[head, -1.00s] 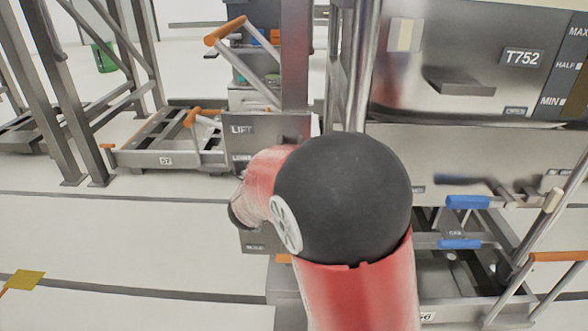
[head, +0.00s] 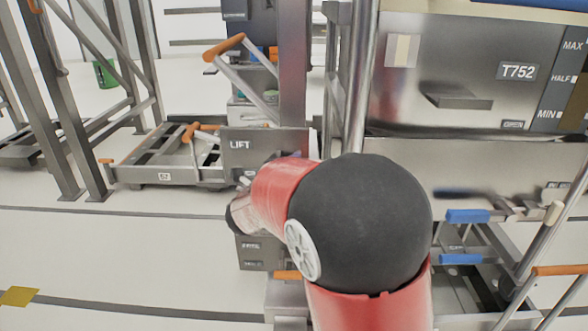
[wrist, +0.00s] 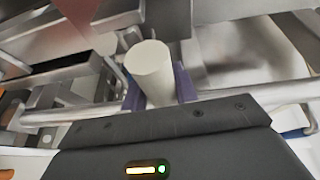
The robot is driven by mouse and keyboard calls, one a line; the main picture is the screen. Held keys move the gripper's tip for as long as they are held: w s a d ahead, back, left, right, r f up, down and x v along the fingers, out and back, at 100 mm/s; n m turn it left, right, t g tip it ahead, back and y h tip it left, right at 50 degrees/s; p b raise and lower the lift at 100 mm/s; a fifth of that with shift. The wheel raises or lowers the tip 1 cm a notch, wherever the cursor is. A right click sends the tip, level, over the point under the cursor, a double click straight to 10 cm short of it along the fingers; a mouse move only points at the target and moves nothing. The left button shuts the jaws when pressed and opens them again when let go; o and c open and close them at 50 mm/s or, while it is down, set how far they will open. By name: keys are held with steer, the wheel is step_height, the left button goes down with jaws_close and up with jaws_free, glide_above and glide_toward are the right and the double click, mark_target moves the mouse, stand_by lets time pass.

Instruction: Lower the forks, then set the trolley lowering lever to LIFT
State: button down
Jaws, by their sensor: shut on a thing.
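In the wrist view, my gripper (wrist: 157,90) has its purple fingers on either side of a pale cylindrical lever knob (wrist: 150,62) and is shut on it. In the head view, my red and black arm hides the gripper and this knob. A grey panel marked LIFT (head: 240,145) stands just beyond my forearm, which covers part of it below the word. I cannot make out the lever's setting or clearly identify the forks.
A steel bin marked T752 (head: 430,70) fills the upper right. Blue grips (head: 467,216) and an orange-handled frame (head: 560,271) stand below it. A low trolley (head: 165,175) is at the left. The floor at lower left is mostly clear.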

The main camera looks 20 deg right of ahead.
steer(key=shift+w+a+r, duration=0.15)
steer(key=shift+r, duration=0.1)
steer(key=c, duration=1.5)
jaws_free()
steer(key=o, duration=0.3)
steer(key=shift+f, duration=0.15)
steer(key=shift+o, duration=0.2)
steer(key=v, duration=0.8)
